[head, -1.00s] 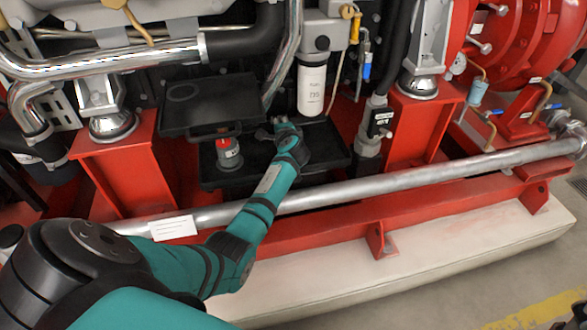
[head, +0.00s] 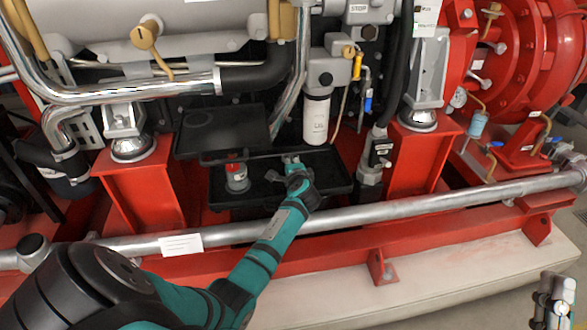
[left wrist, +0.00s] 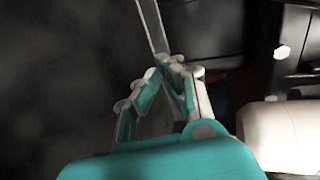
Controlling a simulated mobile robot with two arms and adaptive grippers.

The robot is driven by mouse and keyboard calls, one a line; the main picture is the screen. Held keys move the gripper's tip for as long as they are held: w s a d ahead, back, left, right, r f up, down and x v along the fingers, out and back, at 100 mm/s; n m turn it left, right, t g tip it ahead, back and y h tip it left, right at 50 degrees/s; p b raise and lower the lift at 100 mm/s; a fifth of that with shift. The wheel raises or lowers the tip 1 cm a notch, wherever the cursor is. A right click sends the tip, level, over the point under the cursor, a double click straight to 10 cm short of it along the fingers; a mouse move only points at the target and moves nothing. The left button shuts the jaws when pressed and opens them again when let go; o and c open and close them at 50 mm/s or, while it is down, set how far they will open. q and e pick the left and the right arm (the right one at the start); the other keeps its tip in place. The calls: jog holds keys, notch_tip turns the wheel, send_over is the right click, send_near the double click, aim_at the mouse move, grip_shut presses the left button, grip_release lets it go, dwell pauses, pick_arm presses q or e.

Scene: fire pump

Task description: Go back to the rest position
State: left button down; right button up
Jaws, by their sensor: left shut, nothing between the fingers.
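My left arm reaches in from the lower left in the head view. Its teal and grey left gripper (head: 290,160) is over the black tray (head: 335,190), right of the jar. In the left wrist view the left gripper (left wrist: 170,62) has its fingers together, with nothing held. A thin grey strip (left wrist: 154,25) shows beyond the fingertips there. What seems to be my right gripper (head: 556,290) shows at the lower right edge of the head view, too small and cut off to read its fingers.
A grey jar with a red cap (head: 237,177) stands on the tray. A black panel (head: 215,132) is behind it. A white filter cylinder (head: 315,120) hangs close behind the left gripper. A long silver pipe (head: 400,208) crosses in front, under my left forearm. Red supports (head: 140,185) flank the tray.

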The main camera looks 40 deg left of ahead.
pick_arm(q)
jog(key=p+v, duration=0.2)
jog(key=v, duration=0.4)
jog(key=shift+d, duration=0.1)
pick_arm(e)
jog(key=w+f+g+h, duration=0.2)
jog(key=w+f+g, duration=0.2)
jog(key=f, duration=0.5)
jog(key=g, duration=0.2)
jog(key=shift+g, duration=0.3)
